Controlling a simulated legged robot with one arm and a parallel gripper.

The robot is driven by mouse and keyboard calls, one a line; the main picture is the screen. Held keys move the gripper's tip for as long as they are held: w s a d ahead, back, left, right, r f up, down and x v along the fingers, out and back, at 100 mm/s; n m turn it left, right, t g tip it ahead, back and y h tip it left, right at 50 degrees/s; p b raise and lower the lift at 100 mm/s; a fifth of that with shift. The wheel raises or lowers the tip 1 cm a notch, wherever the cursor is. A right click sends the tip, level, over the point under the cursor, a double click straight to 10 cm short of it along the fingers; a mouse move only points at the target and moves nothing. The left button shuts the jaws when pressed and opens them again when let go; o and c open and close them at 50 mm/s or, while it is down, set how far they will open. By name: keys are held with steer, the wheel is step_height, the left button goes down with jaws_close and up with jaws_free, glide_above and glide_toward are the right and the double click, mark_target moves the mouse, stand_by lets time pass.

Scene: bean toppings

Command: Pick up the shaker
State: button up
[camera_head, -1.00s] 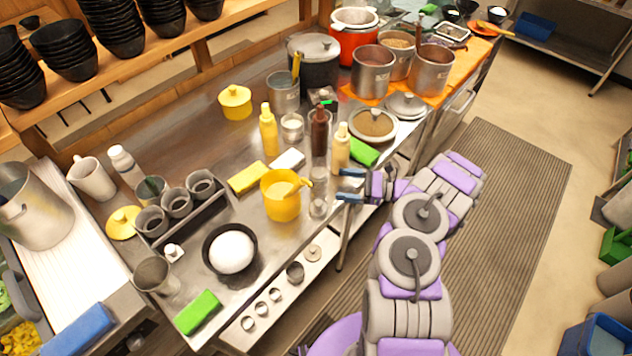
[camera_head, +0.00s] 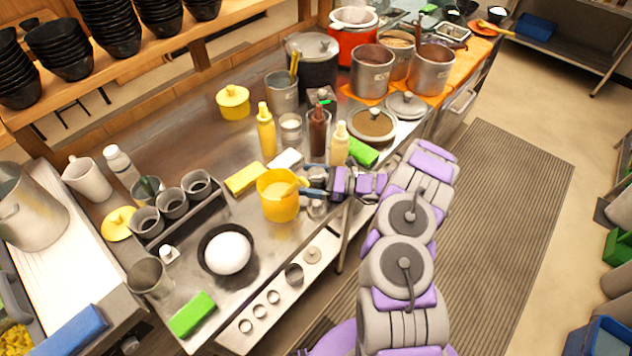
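A small silvery, round-topped container (camera_head: 316,208), which looks like the shaker, stands near the front edge of the steel counter, right of the yellow pot (camera_head: 278,200). My gripper (camera_head: 310,182) is just above and behind it, pointing left. Its blue lower finger is near the pot's handle; the upper finger is hard to make out against the items behind. The fingers look apart, with nothing seen held between them. Whether the gripper touches the container or the pot I cannot tell. A small white-topped jar (camera_head: 168,253) stands at the left, by the cup rack.
Sauce bottles (camera_head: 339,145) and a green sponge (camera_head: 363,152) stand close behind my gripper. A yellow sponge (camera_head: 245,178) lies left of it. A black bowl (camera_head: 228,250) with a white mound sits nearer the front. The floor mat (camera_head: 500,200) is clear.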

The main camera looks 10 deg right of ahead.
steer(key=shift+d, duration=0.25)
steer(key=shift+c, duration=0.7)
steer(key=shift+a, duration=0.2)
steer(key=c, duration=0.6)
steer(key=shift+d+r, duration=0.1)
steer(key=shift+r, duration=0.05)
steer(key=shift+d+r, duration=0.1)
steer(key=shift+r, duration=0.55)
step_height(320, 180, up, 16)
steer(key=p, duration=0.3)
steer(key=shift+r+p, duration=0.25)
steer(key=shift+p, duration=0.05)
